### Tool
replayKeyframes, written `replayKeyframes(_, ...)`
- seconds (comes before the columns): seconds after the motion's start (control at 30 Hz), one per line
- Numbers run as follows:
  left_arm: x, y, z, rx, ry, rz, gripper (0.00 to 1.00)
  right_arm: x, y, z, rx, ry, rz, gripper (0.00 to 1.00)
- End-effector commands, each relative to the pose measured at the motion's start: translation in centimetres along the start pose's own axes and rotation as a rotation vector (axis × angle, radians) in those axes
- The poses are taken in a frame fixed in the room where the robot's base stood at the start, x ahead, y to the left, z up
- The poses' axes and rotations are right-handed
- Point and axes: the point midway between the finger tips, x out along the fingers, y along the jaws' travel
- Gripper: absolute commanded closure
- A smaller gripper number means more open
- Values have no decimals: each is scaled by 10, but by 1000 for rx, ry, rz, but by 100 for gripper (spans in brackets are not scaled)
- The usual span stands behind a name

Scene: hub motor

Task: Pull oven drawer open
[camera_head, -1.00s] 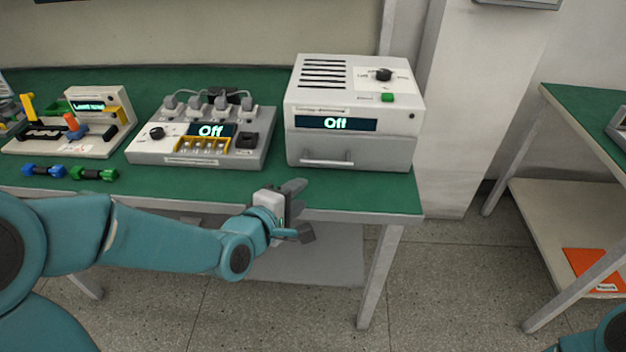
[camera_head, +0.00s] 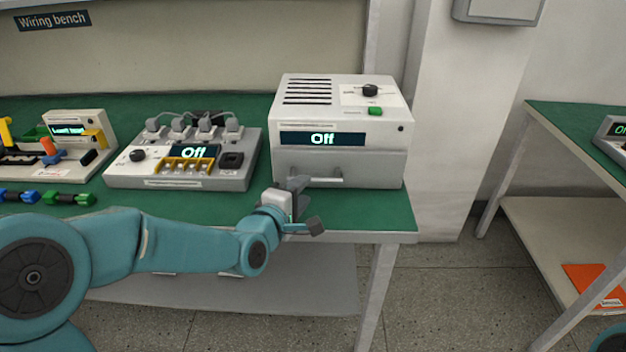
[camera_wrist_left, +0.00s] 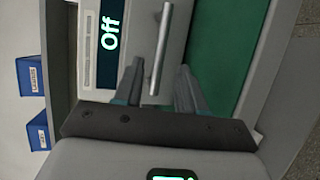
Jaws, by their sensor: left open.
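The oven (camera_head: 340,115) is a white and grey box on the green bench, with a dark display reading "Off". Its drawer (camera_head: 385,170) is the grey lower front and looks shut, with a horizontal bar handle (camera_head: 325,183). My left gripper (camera_head: 308,203) is open at the drawer's front, by the left part of the handle. In the left wrist view, the handle (camera_wrist_left: 160,50) stands between the two open fingers (camera_wrist_left: 158,85), its near end reaching between them. I cannot tell if a finger touches it. The right gripper is not in view.
A grey unit (camera_head: 185,155) with plugs and an "Off" display stands left of the oven. Blue and green parts (camera_head: 60,198) lie at the bench's left front. Another table (camera_head: 575,130) stands at the right.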

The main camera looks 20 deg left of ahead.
Motion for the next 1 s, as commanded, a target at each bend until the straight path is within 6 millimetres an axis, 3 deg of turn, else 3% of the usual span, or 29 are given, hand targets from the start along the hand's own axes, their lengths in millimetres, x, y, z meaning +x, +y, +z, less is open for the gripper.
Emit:
replayKeyframes(0.1, 27, 0, 0, 0, 0, 1, 60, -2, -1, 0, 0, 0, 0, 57)
replayKeyframes(0.3, 56, 0, 0, 0, 0, 1, 60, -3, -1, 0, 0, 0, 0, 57)
replayKeyframes(0.7, 66, 0, 0, 0, 0, 0, 60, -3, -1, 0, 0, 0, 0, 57)
replayKeyframes(0.77, 66, 0, 0, 0, 0, 0, 76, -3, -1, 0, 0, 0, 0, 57)
replayKeyframes(0.83, 66, 0, 0, 0, 0, 0, 99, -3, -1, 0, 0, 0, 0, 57)
replayKeyframes(1.0, 66, 0, 0, 0, 0, 0, 100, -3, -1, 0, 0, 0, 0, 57)
